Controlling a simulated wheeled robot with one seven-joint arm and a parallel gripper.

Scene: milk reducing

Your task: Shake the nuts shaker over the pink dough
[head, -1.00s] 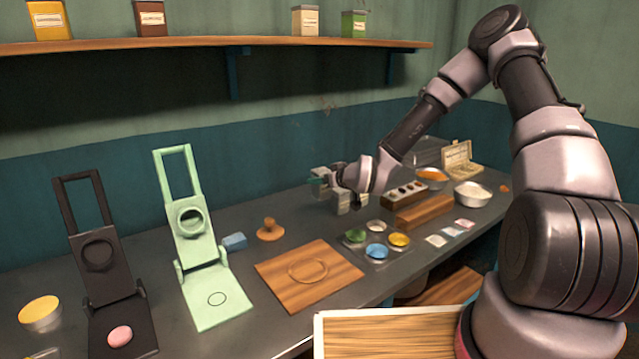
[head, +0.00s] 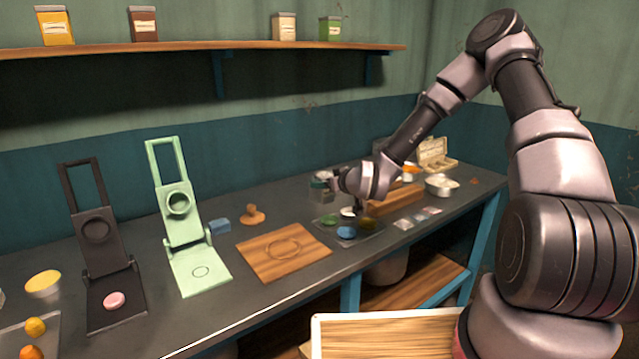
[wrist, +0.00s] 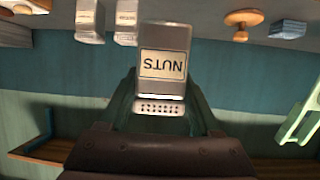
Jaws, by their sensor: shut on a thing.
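My gripper (wrist: 161,100) is shut on the nuts shaker (wrist: 162,64), a grey box with a cream "NUTS" label and a perforated top. The wrist view is inverted, with the bench at its top, so the shaker looks upright. In the head view my gripper (head: 352,192) is over the back middle of the bench, near the cup tray; the shaker is hard to make out there. The pink dough (head: 114,300) is a small round piece on the base of the open black press (head: 120,318) at the left, far from my gripper.
A pale green press (head: 199,272) stands open beside the black one. A wooden board (head: 262,262), a blue block (head: 219,225) and a wooden stamp (head: 253,215) lie between the presses and my gripper. Other shakers (wrist: 90,20) stand behind. A shelf (head: 200,43) runs above.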

